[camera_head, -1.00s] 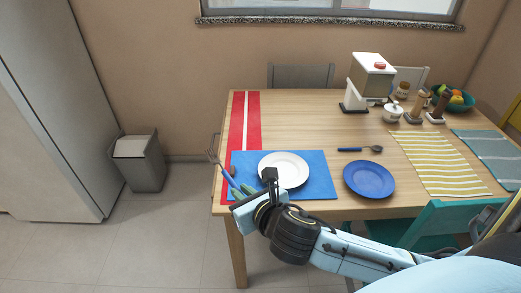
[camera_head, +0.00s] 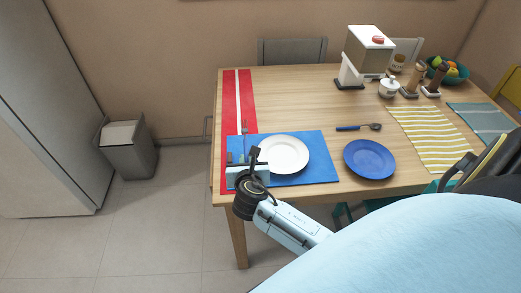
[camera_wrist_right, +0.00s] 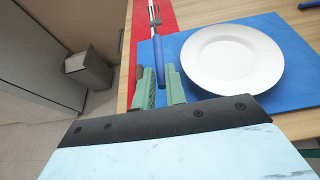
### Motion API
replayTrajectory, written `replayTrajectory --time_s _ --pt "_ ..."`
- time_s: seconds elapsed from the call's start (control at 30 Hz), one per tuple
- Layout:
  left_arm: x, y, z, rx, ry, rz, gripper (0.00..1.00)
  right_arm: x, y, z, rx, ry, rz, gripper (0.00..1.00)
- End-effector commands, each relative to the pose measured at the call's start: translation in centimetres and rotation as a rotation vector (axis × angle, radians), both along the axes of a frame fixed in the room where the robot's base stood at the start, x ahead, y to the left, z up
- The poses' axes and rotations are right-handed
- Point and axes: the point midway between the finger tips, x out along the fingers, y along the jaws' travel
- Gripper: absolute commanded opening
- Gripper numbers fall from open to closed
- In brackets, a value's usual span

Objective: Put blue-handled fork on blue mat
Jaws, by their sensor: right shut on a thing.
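The blue-handled fork is in my right gripper (camera_head: 240,160). In the right wrist view its blue handle (camera_wrist_right: 159,52) stands between the two green fingertips, with metal tines pointing away. In the head view its thin metal part (camera_head: 244,130) shows above the gripper. The blue mat (camera_head: 318,168) lies on the table and also shows in the right wrist view (camera_wrist_right: 295,35). My right gripper is at the mat's left edge. The fork's front overlaps the red runner in view; whether it touches anything I cannot tell. My left gripper is out of view.
A white plate (camera_head: 284,154) sits on the mat, right of the gripper. A red striped runner (camera_head: 230,105) lies to the left. A bin (camera_head: 128,150) stands on the floor.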

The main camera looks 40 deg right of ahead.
Motion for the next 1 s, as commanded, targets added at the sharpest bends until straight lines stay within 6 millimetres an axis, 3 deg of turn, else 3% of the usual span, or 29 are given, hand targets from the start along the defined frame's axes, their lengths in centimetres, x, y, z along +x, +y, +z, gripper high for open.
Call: replayTrajectory --time_s 0.03,0.1,0.27,0.5,0.9,0.93,1.0 --pt "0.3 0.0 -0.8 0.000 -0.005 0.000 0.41 0.0 0.0 -1.4 0.000 0.001 0.000 0.00" --pt "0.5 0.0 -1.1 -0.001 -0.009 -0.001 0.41 0.0 0.0 -2.4 0.001 0.001 0.001 0.00" --pt "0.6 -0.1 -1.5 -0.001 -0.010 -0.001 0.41 0.0 0.0 -3.4 0.001 0.000 0.002 0.00" --pt "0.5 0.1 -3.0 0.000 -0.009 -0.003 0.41 0.0 0.0 -6.6 0.000 0.000 0.001 0.00" --pt "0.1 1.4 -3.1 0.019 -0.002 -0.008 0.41 0.0 0.0 -7.1 0.000 -0.001 0.003 0.00" --pt "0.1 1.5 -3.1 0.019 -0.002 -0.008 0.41 0.0 0.0 -7.0 0.002 -0.001 0.002 0.17" --pt "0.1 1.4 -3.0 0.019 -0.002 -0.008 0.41 0.0 0.0 -7.0 0.001 -0.002 0.002 0.26"
